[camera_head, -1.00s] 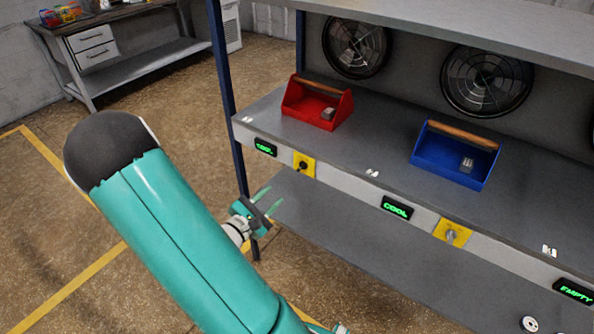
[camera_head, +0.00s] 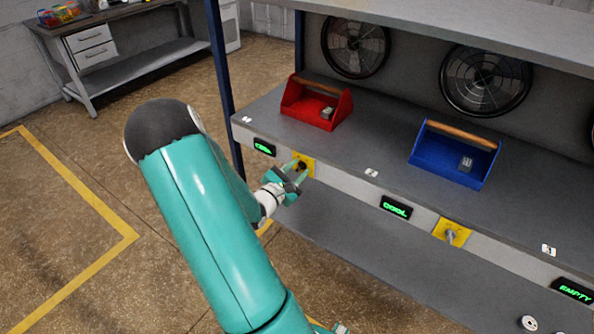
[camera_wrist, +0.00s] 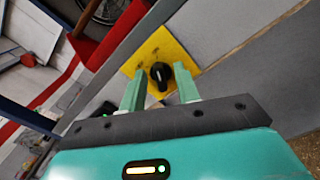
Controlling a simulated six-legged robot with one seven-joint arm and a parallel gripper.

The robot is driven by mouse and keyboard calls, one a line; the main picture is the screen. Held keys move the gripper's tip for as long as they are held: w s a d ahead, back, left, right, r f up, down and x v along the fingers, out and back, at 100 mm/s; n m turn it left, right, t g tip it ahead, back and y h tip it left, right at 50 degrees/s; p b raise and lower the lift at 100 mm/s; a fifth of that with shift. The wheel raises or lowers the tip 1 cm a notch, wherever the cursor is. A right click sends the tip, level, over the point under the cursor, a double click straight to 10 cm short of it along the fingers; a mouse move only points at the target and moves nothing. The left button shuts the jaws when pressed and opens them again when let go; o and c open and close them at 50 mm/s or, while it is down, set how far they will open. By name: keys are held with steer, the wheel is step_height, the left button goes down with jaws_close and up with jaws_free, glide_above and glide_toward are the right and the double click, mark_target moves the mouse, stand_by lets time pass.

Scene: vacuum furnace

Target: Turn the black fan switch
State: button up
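The black fan switch (camera_wrist: 161,74) is a dark knob on a yellow plate (camera_wrist: 150,50) on the front edge of the bench. In the head view the yellow plate (camera_head: 308,160) shows beside my gripper (camera_head: 292,172), which partly covers the knob. In the wrist view my gripper (camera_wrist: 160,92) is open, with one green finger on each side of the knob's line. The knob sits between and slightly beyond the fingertips. I cannot tell whether the fingers touch it.
A red toolbox (camera_head: 316,103) and a blue toolbox (camera_head: 454,153) stand on the bench shelf (camera_head: 375,150). A second yellow plate with a grey knob (camera_head: 451,233) is further right. Green displays (camera_head: 397,207) line the front edge. Large fans (camera_head: 486,80) are behind. Floor at left is clear.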

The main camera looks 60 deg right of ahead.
steer(key=shift+c, duration=0.2)
steer(key=c, duration=0.6)
steer(key=shift+n, duration=0.4)
steer(key=n, duration=0.5)
steer(key=shift+w, duration=0.1)
steer(key=n, duration=0.6)
steer(key=shift+f, duration=0.1)
steer(key=o, duration=0.6)
